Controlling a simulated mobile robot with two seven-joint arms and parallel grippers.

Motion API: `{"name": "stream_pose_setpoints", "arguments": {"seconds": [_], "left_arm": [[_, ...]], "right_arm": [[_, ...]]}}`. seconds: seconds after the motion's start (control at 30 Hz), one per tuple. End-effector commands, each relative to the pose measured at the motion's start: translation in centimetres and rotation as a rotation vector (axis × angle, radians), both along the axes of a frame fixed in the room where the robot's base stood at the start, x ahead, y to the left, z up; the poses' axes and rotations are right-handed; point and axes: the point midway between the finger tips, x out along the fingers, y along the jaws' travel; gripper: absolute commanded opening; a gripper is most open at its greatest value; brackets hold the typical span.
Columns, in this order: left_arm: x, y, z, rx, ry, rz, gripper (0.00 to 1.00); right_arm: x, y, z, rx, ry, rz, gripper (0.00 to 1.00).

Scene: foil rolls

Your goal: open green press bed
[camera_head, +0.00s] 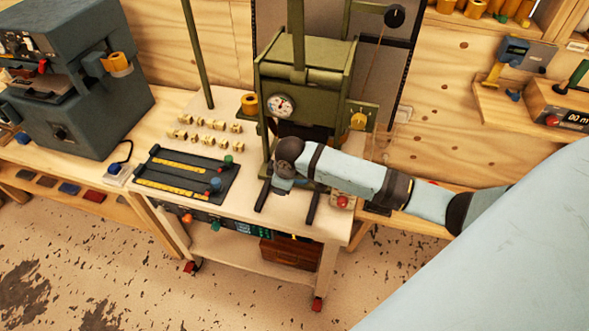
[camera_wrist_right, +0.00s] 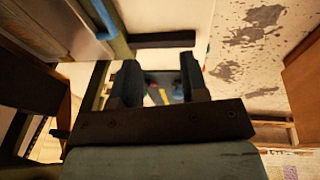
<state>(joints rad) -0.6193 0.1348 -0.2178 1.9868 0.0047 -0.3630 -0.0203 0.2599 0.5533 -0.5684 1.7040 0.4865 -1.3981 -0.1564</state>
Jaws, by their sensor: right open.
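The green press (camera_head: 305,85) stands on the white-topped table, with a round dial gauge on its front. Its bed is mostly hidden behind my right arm in the head view. My right gripper (camera_head: 275,185) is at the front foot of the press, low over the table, with its wrist covering what lies behind. In the right wrist view my right gripper (camera_wrist_right: 162,85) has its two dark fingers apart with nothing clearly between them. I cannot tell whether the fingers touch any part of the press. My left gripper is not in view.
A black tray with yellow strips (camera_head: 187,175) lies on the table to the left of the press. Several small brass pieces (camera_head: 205,128) stand behind it. A dark grey machine (camera_head: 70,85) stands on the left bench. Two dark bars (camera_head: 312,208) stick out at the table's front.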

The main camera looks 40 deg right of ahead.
Motion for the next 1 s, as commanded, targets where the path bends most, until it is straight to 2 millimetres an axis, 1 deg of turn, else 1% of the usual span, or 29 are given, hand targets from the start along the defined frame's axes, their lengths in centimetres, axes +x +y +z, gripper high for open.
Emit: {"name": "stream_pose_setpoints", "arguments": {"seconds": [0.03,0.1,0.2,0.3,0.37,0.47,0.57,0.8,1.0], "left_arm": [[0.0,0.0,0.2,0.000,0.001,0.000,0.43],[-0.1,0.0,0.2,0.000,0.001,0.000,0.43],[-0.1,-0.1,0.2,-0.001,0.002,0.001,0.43],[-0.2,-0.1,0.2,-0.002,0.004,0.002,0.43],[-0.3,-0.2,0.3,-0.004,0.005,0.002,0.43],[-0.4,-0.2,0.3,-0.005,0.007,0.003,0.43],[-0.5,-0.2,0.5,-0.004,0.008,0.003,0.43],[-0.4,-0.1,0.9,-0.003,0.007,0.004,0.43],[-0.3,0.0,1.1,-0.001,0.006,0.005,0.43]], "right_arm": [[1.3,-1.7,1.7,-0.046,0.025,0.000,0.41],[2.2,-3.4,3.2,-0.092,0.068,-0.002,0.41],[2.9,-4.9,4.7,-0.134,0.111,-0.007,0.41],[3.2,-5.6,5.2,-0.152,0.134,-0.009,0.41],[3.3,-5.8,4.9,-0.155,0.140,-0.010,0.41],[3.4,-6.0,3.7,-0.155,0.141,-0.010,0.41],[3.5,-6.2,1.9,-0.156,0.142,-0.011,0.41],[4.1,-6.8,-3.2,-0.155,0.140,-0.010,0.41],[4.6,-7.3,-6.5,-0.154,0.137,-0.009,0.41]]}}
